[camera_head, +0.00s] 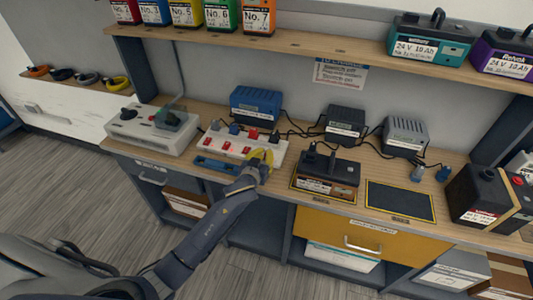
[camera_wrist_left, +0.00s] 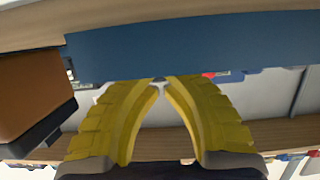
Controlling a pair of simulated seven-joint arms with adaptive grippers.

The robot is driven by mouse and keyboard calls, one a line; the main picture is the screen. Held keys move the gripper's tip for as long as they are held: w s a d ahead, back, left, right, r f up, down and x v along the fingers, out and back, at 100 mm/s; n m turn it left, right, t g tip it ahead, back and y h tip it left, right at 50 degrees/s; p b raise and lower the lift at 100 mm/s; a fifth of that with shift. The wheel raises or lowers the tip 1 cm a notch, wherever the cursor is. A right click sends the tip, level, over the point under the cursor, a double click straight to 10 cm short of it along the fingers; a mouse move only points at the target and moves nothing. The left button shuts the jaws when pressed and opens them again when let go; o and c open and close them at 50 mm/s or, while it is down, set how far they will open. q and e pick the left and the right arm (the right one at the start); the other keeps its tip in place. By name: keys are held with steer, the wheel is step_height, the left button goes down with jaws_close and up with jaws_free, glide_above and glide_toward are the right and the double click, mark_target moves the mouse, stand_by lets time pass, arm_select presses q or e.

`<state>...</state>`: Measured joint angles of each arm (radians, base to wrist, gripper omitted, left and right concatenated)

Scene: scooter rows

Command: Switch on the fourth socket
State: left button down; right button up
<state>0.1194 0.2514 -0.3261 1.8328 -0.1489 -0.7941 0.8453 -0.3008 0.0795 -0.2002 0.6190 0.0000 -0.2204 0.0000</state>
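The white socket strip (camera_head: 284,147) lies on the bench in the head view, with a row of red switches along its near side and several plugs along its far side. My left gripper (camera_head: 262,154), with yellow fingers, is over the right end of the strip and hides the switch there. I cannot tell whether it touches the strip. In the left wrist view the gripper's fingertips (camera_wrist_left: 160,83) come together with almost no gap and nothing clear is held. The strip is not clearly recognisable there. The switch positions are too small to read. My right gripper is not in view.
A grey switch box (camera_head: 135,129) stands left. Chargers (camera_head: 256,105) stand behind. A shelf with batteries (camera_head: 430,38) hangs above.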

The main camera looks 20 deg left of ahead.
arm_select(q)
steer(key=shift+r, duration=0.65)
steer(key=r, duration=0.3)
steer(key=shift+s+d, duration=0.1)
steer(key=shift+s, duration=0.1)
steer(key=f+v, duration=0.1)
steer(key=v, duration=0.9)
steer(key=shift+s+f, duration=0.15)
steer(key=shift+f, duration=0.15)
